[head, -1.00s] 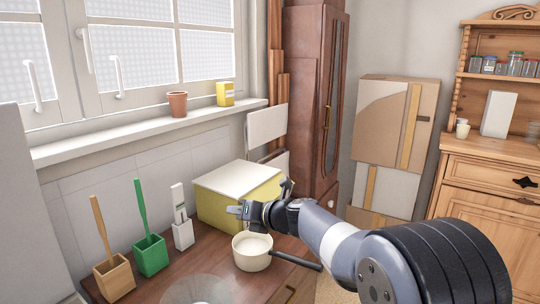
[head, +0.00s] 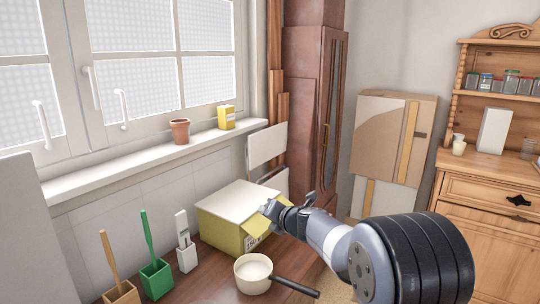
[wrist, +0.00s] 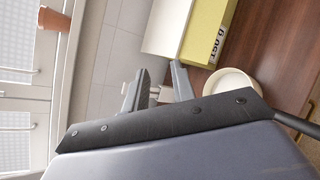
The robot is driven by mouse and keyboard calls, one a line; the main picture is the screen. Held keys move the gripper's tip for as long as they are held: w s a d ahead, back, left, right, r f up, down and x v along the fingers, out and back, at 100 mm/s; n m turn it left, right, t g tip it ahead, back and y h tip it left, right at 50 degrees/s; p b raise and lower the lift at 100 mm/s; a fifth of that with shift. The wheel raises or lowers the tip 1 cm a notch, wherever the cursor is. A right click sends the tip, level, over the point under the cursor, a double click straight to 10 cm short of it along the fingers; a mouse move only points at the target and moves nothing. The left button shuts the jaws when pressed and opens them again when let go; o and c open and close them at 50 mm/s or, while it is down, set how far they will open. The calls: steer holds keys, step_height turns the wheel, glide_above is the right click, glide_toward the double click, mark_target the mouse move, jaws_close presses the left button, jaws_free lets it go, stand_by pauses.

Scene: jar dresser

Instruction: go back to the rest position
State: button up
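My gripper (head: 266,208) is above the brown dresser top, in front of the yellow box with a white lid (head: 222,222). In the wrist view my gripper (wrist: 157,88) shows its two fingers apart, with nothing visibly held between them. My arm is bent and reaches in from the lower right of the head view. A cream pan with a dark handle (head: 253,273) stands on the dresser top (head: 222,290), below my gripper and apart from it. The pan (wrist: 232,90) also shows in the wrist view.
A green holder (head: 155,279), a wooden holder (head: 122,294) and a white holder (head: 187,257) stand left of the pan. A terracotta pot (head: 180,131) and a small yellow box (head: 226,117) are on the windowsill. A wooden hutch (head: 487,190) stands at the right.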

steer(key=shift+w+d+f+m+g+y+p, duration=0.2)
steer(key=shift+d+f+m+g+y+p, duration=0.15)
steer(key=shift+f+m, duration=0.2)
steer(key=shift+w+d+f+m+g+y+p, duration=0.15)
steer(key=shift+d+f+m+y+p, duration=0.1)
steer(key=shift+f+m+p, duration=0.25)
steer(key=shift+a, duration=0.1)
